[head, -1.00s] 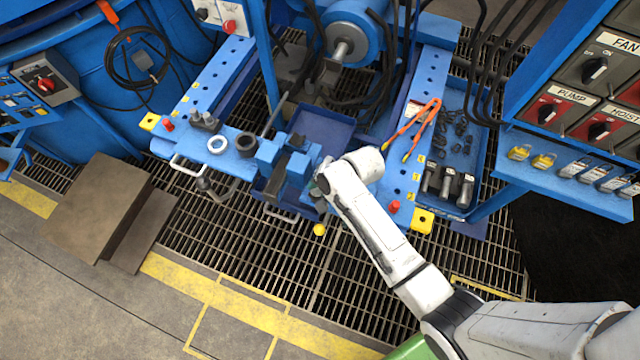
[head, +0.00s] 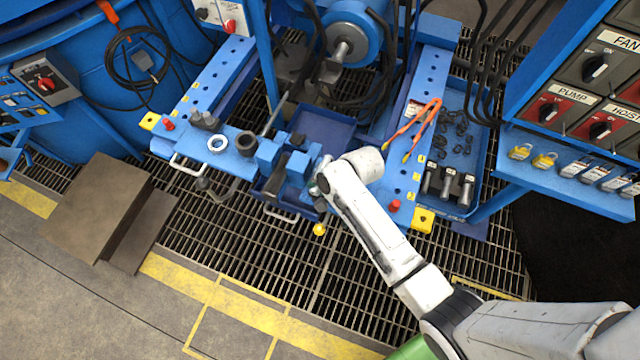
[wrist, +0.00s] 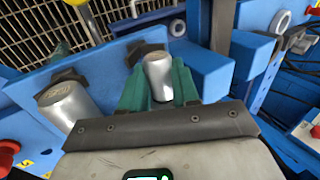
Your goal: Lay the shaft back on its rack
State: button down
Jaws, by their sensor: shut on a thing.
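A short silver shaft (wrist: 159,76) stands out between the teal fingers of my gripper (wrist: 158,88) in the wrist view. I cannot tell whether the shaft touches the pad. A second silver cylinder (wrist: 68,106) lies to the left by another dark pad. In the head view my gripper (head: 320,187) is at the right of the blue blocks (head: 284,163), and my arm hides most of the shaft.
A yellow knob (head: 319,229) is just below the gripper. A red knob (head: 394,206) and orange-handled pliers (head: 420,128) are on the right rail. A tray (head: 481,146) holds several metal parts. Open grating (head: 300,262) lies in front.

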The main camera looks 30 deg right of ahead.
jog(key=shift+s+d+f, duration=0.1)
jog(key=shift+s+f, duration=0.55)
jog(key=shift+f, duration=0.2)
jog(key=c, duration=0.9)
grip_release()
jog(key=shift+s, duration=0.1)
jog(key=shift+o, duration=0.7)
jog(key=w+p+v, duration=0.1)
jog(key=v, duration=0.9)
jog(key=shift+w+r+p, duration=0.2)
jog(key=shift+r+p, duration=0.1)
jog(key=shift+r, duration=0.4)
jog(key=shift+s+r, duration=0.1)
jog(key=shift+r, duration=0.4)
jog(key=s+d+r+n+g+h, duration=0.1)
jog(key=s+d+r+n, duration=0.1)
jog(key=s+n, duration=0.3)
jog(key=s+d+r+n+g+h, duration=0.2)
jog(key=s+n, duration=0.3)
jog(key=s, duration=0.8)
jog(key=shift+s+d+r+g, duration=0.2)
jog(key=shift+s+r+g, duration=0.1)
jog(key=shift+r, duration=0.35)
